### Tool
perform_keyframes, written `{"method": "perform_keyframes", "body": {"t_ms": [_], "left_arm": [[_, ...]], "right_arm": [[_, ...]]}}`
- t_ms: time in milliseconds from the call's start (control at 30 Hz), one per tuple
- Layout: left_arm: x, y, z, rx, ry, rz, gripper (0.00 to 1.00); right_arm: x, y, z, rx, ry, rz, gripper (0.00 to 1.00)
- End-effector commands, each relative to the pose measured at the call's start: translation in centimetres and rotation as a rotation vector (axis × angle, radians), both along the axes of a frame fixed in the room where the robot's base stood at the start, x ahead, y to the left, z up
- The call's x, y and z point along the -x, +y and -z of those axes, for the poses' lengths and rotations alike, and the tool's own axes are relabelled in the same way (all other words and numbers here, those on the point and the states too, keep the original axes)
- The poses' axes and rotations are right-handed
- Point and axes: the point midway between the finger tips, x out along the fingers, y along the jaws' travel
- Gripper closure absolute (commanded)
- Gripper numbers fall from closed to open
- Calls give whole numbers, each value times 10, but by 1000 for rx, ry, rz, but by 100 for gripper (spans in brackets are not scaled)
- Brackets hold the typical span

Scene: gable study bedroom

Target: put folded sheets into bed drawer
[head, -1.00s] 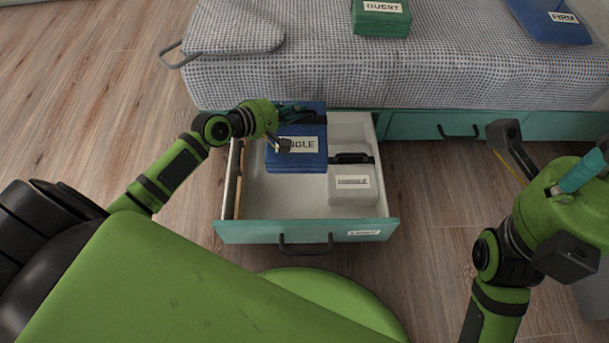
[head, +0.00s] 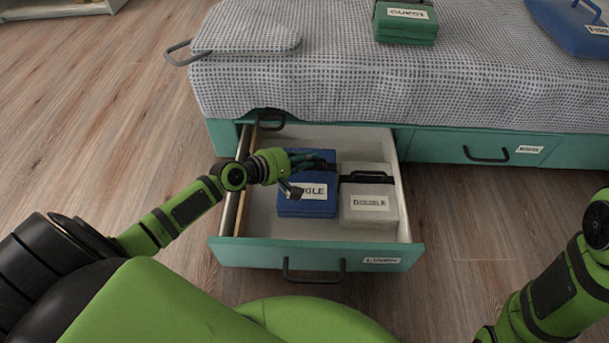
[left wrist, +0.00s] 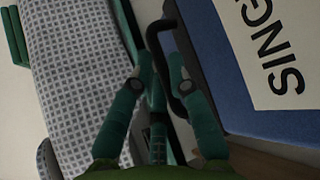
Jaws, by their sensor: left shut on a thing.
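The blue folded sheets (head: 305,206), labelled SINGLE, are inside the open bed drawer (head: 240,252), left of the pale grey folded sheets (head: 365,215) labelled DOUBLE. I cannot tell whether the blue bundle rests on the drawer floor. My left gripper (head: 322,164) is over its back part, shut on its dark handle. In the left wrist view the black handle (left wrist: 156,38) loops between the fingers, with the blue bundle (left wrist: 225,60) at right. The grey bundle has its own black handle and sits in the drawer's right half. My right gripper is out of view; only its arm shows.
The bed (head: 300,85) has a checked cover and stands behind the drawer. A green GUEST bundle (head: 405,28) and a blue bundle (head: 560,25) lie on it. A shut drawer (head: 460,147) is at right.

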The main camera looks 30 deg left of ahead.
Motion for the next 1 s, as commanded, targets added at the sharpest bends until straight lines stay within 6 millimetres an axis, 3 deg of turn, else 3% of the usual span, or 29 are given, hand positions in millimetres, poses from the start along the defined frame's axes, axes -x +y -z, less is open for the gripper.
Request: {"method": "perform_keyframes", "body": {"t_ms": [167, 400, 633, 667, 700, 733, 1000], "left_arm": [[-1, 0, 9, 1, -5, -1, 100], [-1, 0, 41, 1, -4, 0, 100], [-1, 0, 39, 1, -3, 0, 100], [0, 0, 42, 0, 2, 1, 78], [0, 0, 41, 0, 2, 1, 62], [0, 0, 41, 0, 2, 1, 58], [0, 0, 41, 0, 1, 0, 58]], "right_arm": [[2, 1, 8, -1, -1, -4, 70], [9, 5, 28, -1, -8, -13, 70], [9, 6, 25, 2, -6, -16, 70], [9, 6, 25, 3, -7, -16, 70], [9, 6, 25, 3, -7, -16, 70], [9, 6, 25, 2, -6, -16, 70], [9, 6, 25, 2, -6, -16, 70]]}}
